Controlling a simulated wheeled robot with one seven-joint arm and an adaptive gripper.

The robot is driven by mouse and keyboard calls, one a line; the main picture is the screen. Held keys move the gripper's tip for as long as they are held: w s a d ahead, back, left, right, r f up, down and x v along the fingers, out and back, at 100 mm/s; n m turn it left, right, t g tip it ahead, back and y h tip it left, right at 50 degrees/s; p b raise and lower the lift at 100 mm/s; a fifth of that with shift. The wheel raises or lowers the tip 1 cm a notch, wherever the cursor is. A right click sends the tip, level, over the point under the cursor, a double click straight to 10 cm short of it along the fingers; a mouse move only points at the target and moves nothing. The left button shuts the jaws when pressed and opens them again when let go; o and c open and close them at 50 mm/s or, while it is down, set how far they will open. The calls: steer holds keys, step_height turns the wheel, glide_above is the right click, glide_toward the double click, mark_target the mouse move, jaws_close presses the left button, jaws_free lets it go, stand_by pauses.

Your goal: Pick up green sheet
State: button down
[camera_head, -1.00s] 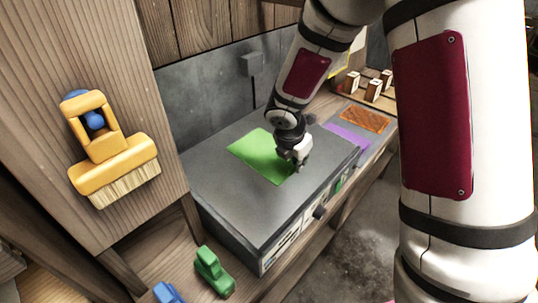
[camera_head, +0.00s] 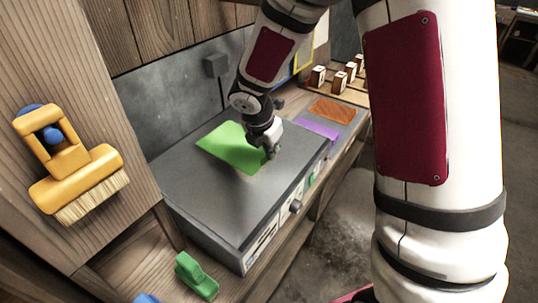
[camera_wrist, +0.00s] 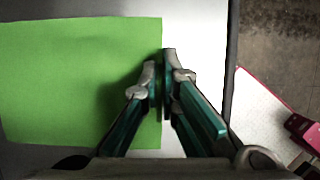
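The flat green sheet (camera_head: 232,147) lies on top of the grey metal box (camera_head: 215,200). In the wrist view the green sheet (camera_wrist: 70,80) fills the left half, and its straight right edge runs beneath my fingertips. My gripper (camera_head: 270,152) points down at the right side of the sheet. In the wrist view my gripper (camera_wrist: 161,75) has its two fingers drawn together along that edge, with a thin dark gap between them. The left finger is over the sheet, the right one just off it. I cannot tell whether the sheet is pinched.
A purple sheet (camera_head: 317,128) and a brown sheet (camera_head: 332,109) lie to the right. Several small blocks (camera_head: 339,82) stand behind. A yellow brush (camera_head: 78,178) hangs on the left wood panel. A green toy (camera_head: 196,276) is at the front.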

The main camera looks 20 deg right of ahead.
steer(key=s+r+p, duration=0.1)
steer(key=s+p, duration=0.2)
steer(key=s, duration=1.3)
steer(key=shift+d+r, duration=0.35)
steer(key=shift+d, duration=0.1)
